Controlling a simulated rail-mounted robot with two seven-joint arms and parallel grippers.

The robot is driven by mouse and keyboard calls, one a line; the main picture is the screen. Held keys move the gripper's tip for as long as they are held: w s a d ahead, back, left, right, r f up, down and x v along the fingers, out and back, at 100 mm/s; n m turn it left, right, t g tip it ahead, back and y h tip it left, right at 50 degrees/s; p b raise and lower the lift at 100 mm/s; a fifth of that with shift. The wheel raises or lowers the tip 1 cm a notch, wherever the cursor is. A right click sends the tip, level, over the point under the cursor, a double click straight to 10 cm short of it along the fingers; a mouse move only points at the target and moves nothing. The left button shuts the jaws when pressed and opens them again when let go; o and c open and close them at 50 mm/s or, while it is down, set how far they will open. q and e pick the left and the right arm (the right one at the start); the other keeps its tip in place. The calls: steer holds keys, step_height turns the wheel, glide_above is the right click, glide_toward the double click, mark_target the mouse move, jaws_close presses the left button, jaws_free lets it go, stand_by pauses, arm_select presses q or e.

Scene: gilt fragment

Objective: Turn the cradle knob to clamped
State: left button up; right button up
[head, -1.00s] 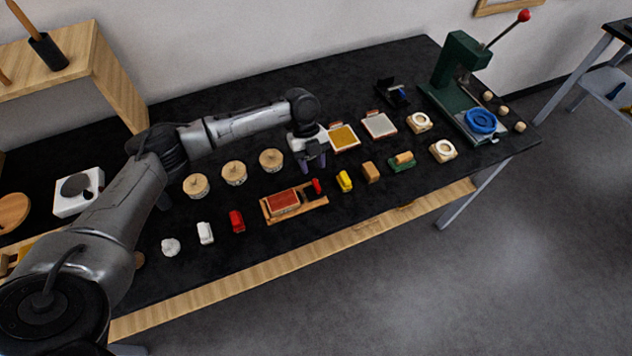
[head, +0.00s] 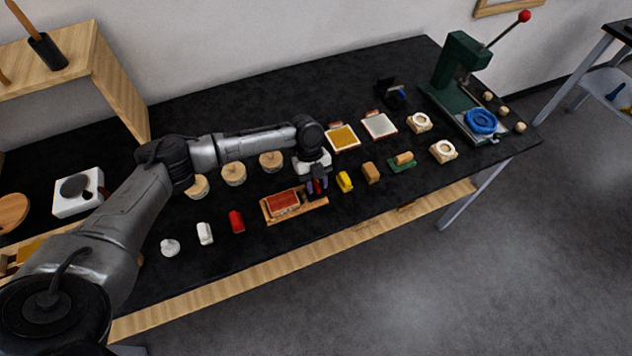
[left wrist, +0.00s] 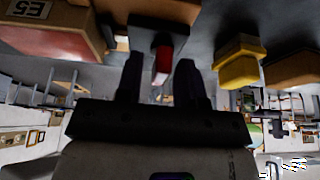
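The cradle (head: 318,204) is a wooden base on the black table, with a red-topped block (head: 284,201) in it. Its knob has a red grip (left wrist: 162,62) on a dark mount, at the cradle's right end. My left gripper (head: 316,188) is over that end and mostly hides the knob in the head view. In the left wrist view my left gripper (left wrist: 158,78) is open, one finger on each side of the red grip, with gaps showing. I cannot tell the knob's setting. My right gripper is in neither view.
A yellow block (head: 345,182) and a brown block (head: 371,173) stand close to the right of my left gripper. Round wooden pieces (head: 234,174) lie behind the cradle. Red (head: 237,222) and white (head: 205,233) pieces lie left. A green press (head: 458,75) stands far right.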

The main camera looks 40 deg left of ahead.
arm_select(q)
jaws_close()
steer(key=shift+r+n+t+p, duration=0.25)
steer(key=shift+n+p, duration=0.35)
steer(key=shift+p, duration=0.3)
steer(key=n+t+p, duration=0.1)
steer(key=n+p, duration=0.3)
steer(key=n+t+p, duration=0.2)
steer(key=n+p, duration=0.2)
steer(key=p, duration=0.1)
steer(key=n+t+y+p, duration=0.1)
steer(key=n+t+p, duration=0.1)
steer(key=n+p, duration=0.3)
steer(key=shift+s+d+r, duration=0.1)
steer(key=shift+s+d, duration=0.05)
steer(key=shift+s, duration=0.05)
steer(key=n+y+p, duration=0.1)
steer(key=n+p, duration=0.1)
steer(key=n, duration=0.1)
steer(key=shift+t+p, duration=0.25)
steer(key=shift+p, duration=0.15)
steer(key=shift+f+n+p, duration=0.2)
steer(key=shift+n+p, duration=0.1)
steer(key=shift+o, duration=0.7)
jaws_free()
steer(key=shift+f, duration=0.1)
